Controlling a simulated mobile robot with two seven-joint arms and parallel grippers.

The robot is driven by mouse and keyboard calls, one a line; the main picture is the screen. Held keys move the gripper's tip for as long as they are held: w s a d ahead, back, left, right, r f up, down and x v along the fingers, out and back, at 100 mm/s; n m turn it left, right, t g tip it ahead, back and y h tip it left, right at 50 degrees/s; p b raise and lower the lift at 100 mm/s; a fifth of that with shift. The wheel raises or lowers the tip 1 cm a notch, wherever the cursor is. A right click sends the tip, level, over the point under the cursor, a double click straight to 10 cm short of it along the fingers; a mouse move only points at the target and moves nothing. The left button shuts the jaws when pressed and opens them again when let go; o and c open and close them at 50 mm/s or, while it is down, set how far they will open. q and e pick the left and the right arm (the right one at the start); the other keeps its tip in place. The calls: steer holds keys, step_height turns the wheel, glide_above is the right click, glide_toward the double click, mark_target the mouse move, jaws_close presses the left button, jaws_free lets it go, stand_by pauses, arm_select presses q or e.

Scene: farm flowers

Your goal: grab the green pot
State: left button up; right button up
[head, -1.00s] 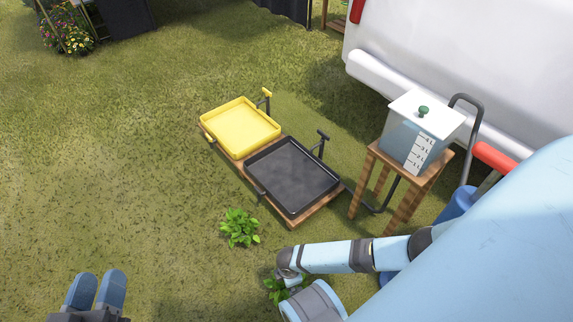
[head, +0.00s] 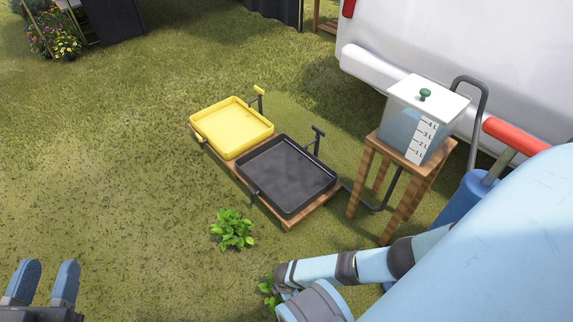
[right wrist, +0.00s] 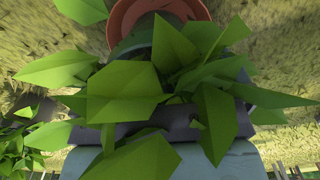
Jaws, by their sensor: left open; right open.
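No pot that I can clearly call green shows. In the right wrist view broad green leaves (right wrist: 125,90) fill the middle, and a terracotta-coloured pot (right wrist: 122,20) shows behind them at the top. My right gripper (right wrist: 185,128) is close against the leaves, which hide its fingers and whatever is between them. In the head view a leafy plant (head: 267,289) is partly hidden by my right arm, and another leafy plant (head: 232,230) stands on the grass to its left. My left gripper (head: 49,272) is open and empty at the lower left.
A yellow tray (head: 232,124) and a black tray (head: 287,174) lie on a low wooden base. A wooden stool (head: 400,195) carries a clear water tank (head: 410,125). A blue cylinder (head: 461,204) stands right of it. The grass at left is clear.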

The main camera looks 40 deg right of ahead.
steer(key=c, duration=0.8)
steer(key=shift+r, duration=0.15)
